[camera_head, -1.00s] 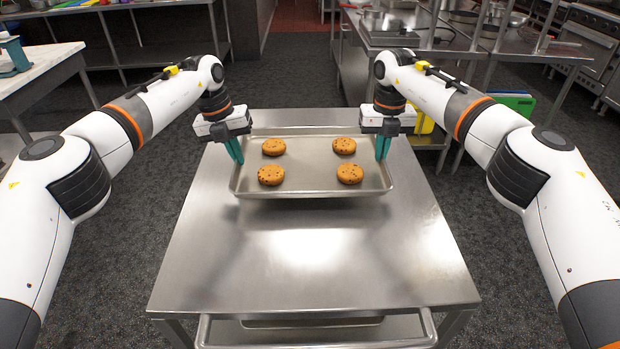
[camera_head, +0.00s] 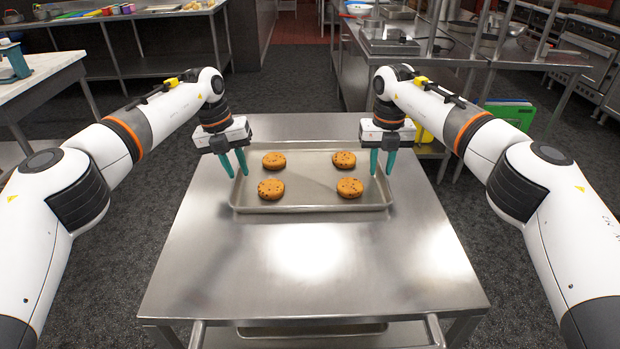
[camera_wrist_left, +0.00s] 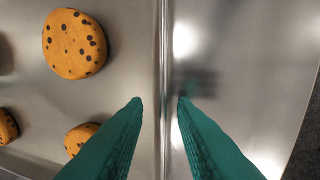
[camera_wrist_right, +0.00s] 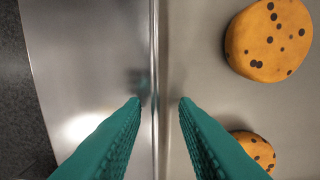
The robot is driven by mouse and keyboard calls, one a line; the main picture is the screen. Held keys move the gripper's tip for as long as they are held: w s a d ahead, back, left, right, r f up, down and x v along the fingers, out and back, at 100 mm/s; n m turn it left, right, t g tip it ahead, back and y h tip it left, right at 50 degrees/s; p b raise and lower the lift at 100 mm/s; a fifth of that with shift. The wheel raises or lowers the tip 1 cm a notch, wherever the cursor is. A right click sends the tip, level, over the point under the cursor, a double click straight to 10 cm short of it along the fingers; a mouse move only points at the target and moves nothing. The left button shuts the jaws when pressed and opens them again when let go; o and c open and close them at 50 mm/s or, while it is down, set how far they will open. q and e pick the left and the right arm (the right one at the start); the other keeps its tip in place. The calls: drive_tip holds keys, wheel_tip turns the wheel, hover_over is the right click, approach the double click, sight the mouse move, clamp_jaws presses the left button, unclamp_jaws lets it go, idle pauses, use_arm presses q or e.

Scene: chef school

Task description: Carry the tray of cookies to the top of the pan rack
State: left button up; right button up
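The metal tray (camera_head: 310,209) lies flat on the steel cart top (camera_head: 310,265). It carries several round chocolate-chip cookies, including one at the front left (camera_head: 271,188) and one at the back right (camera_head: 344,160). My left gripper (camera_head: 235,173) is open, its teal fingers on either side of the tray's left rim. The left wrist view shows gaps between the fingertips (camera_wrist_left: 161,100) and the rim. My right gripper (camera_head: 382,173) is open around the right rim in the same way, with gaps beside its fingertips (camera_wrist_right: 161,100). The pan rack cannot be clearly identified.
The cart top in front of the tray is clear. A steel worktable (camera_head: 395,45) with pans stands behind at the right, a green board (camera_head: 510,114) below it. A pale counter (camera_head: 45,75) stands at the left. Dark carpet surrounds the cart.

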drive_tip(key=shift+r, duration=0.3)
use_arm(q)
wheel_tip(320, 180, up, 11)
drive_tip(key=a, duration=0.2)
drive_tip(key=shift+a+r, duration=0.15)
use_arm(e)
wheel_tip(320, 180, up, 12)
drive_tip(key=shift+f, duration=0.25)
drive_tip(key=shift+f, duration=0.1)
